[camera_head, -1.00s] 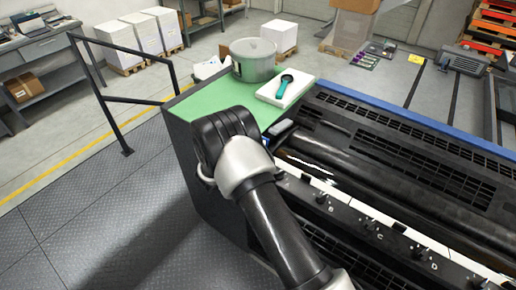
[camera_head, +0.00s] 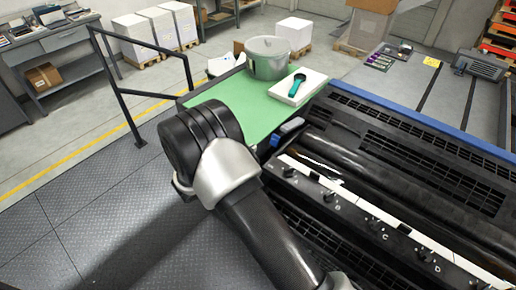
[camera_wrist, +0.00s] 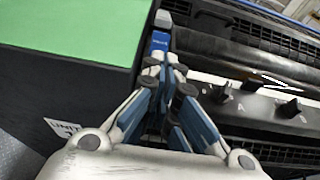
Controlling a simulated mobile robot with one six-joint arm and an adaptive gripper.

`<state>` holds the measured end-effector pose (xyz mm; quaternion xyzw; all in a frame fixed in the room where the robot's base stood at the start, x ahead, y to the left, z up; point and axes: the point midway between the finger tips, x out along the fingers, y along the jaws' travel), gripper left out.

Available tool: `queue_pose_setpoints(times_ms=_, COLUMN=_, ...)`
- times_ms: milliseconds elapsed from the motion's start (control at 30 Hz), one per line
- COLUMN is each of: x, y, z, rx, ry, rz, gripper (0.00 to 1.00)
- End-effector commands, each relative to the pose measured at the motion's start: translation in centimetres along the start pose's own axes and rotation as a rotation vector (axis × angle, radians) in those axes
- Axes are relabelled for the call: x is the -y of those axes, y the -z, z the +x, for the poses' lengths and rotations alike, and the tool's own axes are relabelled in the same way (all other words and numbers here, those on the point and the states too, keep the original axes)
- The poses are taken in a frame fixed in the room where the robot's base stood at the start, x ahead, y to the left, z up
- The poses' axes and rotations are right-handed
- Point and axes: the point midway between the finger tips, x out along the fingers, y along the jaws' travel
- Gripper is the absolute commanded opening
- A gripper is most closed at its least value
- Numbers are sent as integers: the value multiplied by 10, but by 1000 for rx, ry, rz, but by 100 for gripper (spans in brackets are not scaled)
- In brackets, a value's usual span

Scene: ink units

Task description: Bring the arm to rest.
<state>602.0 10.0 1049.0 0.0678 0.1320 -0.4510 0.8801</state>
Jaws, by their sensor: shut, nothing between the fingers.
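In the wrist view my gripper (camera_wrist: 170,88) is shut, its blue-and-grey fingers together with nothing between them. It is above the edge between the green-topped surface and the black ink unit (camera_wrist: 230,50). In the head view my arm reaches up from the bottom, its dark and silver wrist part beside the green mat (camera_head: 240,105); the fingers are hidden there. The ink unit (camera_head: 400,150) fills the right side. A small blue-and-grey object (camera_head: 288,128) lies at the unit's near left corner; its blue part shows just beyond the fingertips in the wrist view (camera_wrist: 159,42).
A grey lidded pot (camera_head: 268,62) and a white block (camera_head: 298,90) with a teal-handled tool (camera_head: 298,84) on it stand on the green mat. A dark railing (camera_head: 125,85) is at the left. The patterned metal floor (camera_head: 80,210) at lower left is clear.

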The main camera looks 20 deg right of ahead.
Motion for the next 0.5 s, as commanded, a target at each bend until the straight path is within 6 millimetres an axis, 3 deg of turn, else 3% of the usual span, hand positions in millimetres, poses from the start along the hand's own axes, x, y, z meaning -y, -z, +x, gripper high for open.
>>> queue_pose_setpoints(times_ms=133, x=0, y=-1, z=-13, rx=0, ry=0, rz=-1, gripper=0)
queue_pose_setpoints(times_ms=500, x=1, y=-1, z=-15, rx=0, ry=1, rz=-1, gripper=0)
